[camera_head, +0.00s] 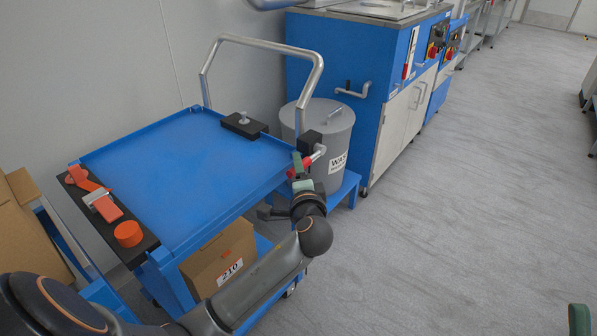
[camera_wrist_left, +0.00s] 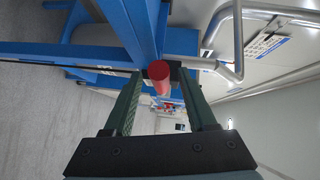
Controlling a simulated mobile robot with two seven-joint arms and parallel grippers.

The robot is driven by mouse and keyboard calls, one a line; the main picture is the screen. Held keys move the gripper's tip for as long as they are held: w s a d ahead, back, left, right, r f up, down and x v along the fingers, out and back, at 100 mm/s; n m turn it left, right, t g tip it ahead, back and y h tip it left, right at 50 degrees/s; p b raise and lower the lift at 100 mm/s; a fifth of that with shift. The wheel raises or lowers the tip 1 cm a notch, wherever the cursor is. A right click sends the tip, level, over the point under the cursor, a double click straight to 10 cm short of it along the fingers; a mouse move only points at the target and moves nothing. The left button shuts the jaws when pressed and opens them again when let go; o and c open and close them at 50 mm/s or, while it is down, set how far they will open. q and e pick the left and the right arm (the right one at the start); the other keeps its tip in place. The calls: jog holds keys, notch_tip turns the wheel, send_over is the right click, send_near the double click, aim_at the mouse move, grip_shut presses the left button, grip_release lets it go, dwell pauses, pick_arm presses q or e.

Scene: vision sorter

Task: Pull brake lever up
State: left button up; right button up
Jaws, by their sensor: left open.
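The brake lever (camera_head: 307,163) has a red grip and sits at the right corner of the blue cart, by a black block and the metal handle. Its red round end (camera_wrist_left: 159,72) shows between my fingers in the left wrist view. My left gripper (camera_head: 299,172) is open, with its green fingers at the red grip, one to each side in the wrist view (camera_wrist_left: 160,88). I cannot tell whether either finger touches it. A green part at the bottom right edge, likely a finger of my right gripper (camera_head: 579,319), is mostly cut off.
The blue cart top (camera_head: 185,160) is mostly bare, with an orange latch (camera_head: 106,207) at its left edge. The bent metal handle (camera_head: 262,44) rises behind. A grey bin (camera_head: 335,130) stands close behind the lever. A cardboard box (camera_head: 220,258) sits below. Floor at right is clear.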

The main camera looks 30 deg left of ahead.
pick_arm(q)
jog(key=shift+w+a, duration=0.45)
jog(key=shift+w, duration=0.05)
jog(key=shift+f, duration=0.1)
grip_shut()
dwell(1.1)
